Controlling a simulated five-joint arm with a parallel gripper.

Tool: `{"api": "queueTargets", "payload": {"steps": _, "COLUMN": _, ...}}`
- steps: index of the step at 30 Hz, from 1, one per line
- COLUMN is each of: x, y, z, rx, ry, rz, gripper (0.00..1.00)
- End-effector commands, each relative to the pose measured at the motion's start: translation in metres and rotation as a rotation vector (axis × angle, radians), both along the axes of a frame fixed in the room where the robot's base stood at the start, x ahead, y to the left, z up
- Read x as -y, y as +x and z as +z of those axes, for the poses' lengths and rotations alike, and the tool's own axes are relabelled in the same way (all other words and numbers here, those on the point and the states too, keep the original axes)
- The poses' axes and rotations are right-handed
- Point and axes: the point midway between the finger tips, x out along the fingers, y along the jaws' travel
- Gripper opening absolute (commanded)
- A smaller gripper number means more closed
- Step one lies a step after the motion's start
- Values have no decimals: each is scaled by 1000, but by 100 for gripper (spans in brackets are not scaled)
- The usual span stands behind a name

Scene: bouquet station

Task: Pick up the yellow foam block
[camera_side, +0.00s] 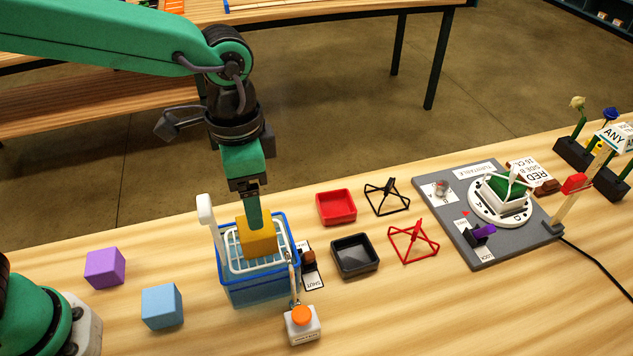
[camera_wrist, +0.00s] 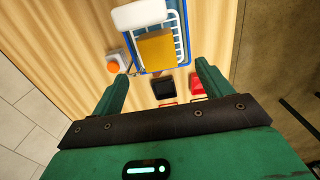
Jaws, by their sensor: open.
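The yellow foam block (camera_side: 258,241) sits on a white wire rack (camera_side: 238,262) at the top of a blue basket (camera_side: 262,289). My gripper (camera_side: 256,226) points down at the block, and a green finger overlaps its upper part in the side view. The wrist view shows the block (camera_wrist: 156,48) ahead of my spread gripper fingers (camera_wrist: 161,72), not between them. The gripper is open and empty. Whether a finger touches the block cannot be told.
Purple (camera_side: 105,268) and blue (camera_side: 162,306) blocks lie left of the basket. A white upright handle (camera_side: 209,220) rises at its left edge. An orange-button box (camera_side: 302,324) stands in front. Red (camera_side: 336,207) and black (camera_side: 354,255) trays lie right.

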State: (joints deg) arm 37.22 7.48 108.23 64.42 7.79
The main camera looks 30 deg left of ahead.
Motion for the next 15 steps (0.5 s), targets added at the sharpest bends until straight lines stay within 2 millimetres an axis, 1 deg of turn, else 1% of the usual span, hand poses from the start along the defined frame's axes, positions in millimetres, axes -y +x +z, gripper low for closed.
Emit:
{"api": "queueTargets", "payload": {"steps": 1, "x": 0, "y": 0, "z": -5, "rx": -1, "ry": 1, "rz": 0, "gripper": 78}}
{"api": "queueTargets", "payload": {"steps": 3, "x": 0, "y": 0, "z": -9, "rx": 1, "ry": -1, "rz": 0, "gripper": 78}}
{"api": "queueTargets", "payload": {"steps": 10, "x": 0, "y": 0, "z": -14, "rx": 1, "ry": -1, "rz": 0, "gripper": 78}}
{"api": "queueTargets", "payload": {"steps": 15, "x": 0, "y": 0, "z": -27, "rx": -1, "ry": 1, "rz": 0, "gripper": 78}}
